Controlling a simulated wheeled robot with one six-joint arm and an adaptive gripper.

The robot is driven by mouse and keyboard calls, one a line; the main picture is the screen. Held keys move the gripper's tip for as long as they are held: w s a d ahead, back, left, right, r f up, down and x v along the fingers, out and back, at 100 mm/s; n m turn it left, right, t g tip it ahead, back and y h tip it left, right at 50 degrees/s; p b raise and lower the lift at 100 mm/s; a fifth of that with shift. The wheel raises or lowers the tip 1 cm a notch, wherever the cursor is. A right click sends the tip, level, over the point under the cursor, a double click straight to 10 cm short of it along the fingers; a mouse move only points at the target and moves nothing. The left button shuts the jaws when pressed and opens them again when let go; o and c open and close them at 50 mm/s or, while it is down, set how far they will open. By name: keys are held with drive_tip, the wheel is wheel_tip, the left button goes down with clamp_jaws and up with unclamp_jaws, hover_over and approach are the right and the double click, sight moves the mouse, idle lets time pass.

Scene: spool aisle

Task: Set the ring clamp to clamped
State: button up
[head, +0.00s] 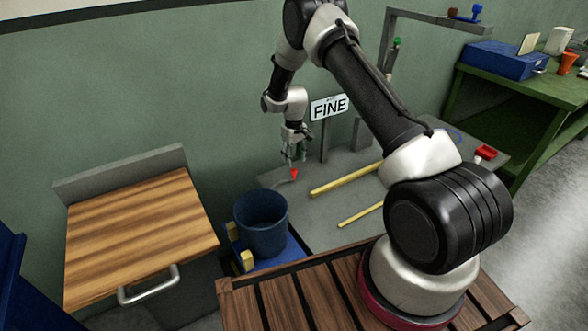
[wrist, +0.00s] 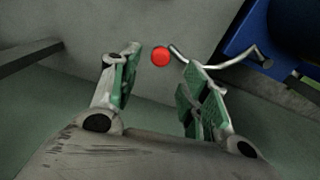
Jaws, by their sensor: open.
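A red ball knob (head: 294,174) sits on a bent metal rod (head: 283,182) near the left end of the grey bench (head: 335,218). In the wrist view the red knob (wrist: 160,57) lies ahead of the gap between my fingers, and the rod (wrist: 222,61) runs from it to the right. My gripper (head: 294,156) is open just above the knob; in the wrist view its green-padded fingers (wrist: 157,85) are apart with nothing between them. No ring is clearly visible, so I cannot tell the clamp's state.
A blue bin (head: 261,225) stands beside the bench's left end. A wooden-topped cabinet (head: 140,237) is at left.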

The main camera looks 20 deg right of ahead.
sight(294, 169)
wheel_tip(294, 169, down, 6)
idle(0.4)
drive_tip(key=shift+s, duration=0.1)
clamp_jaws()
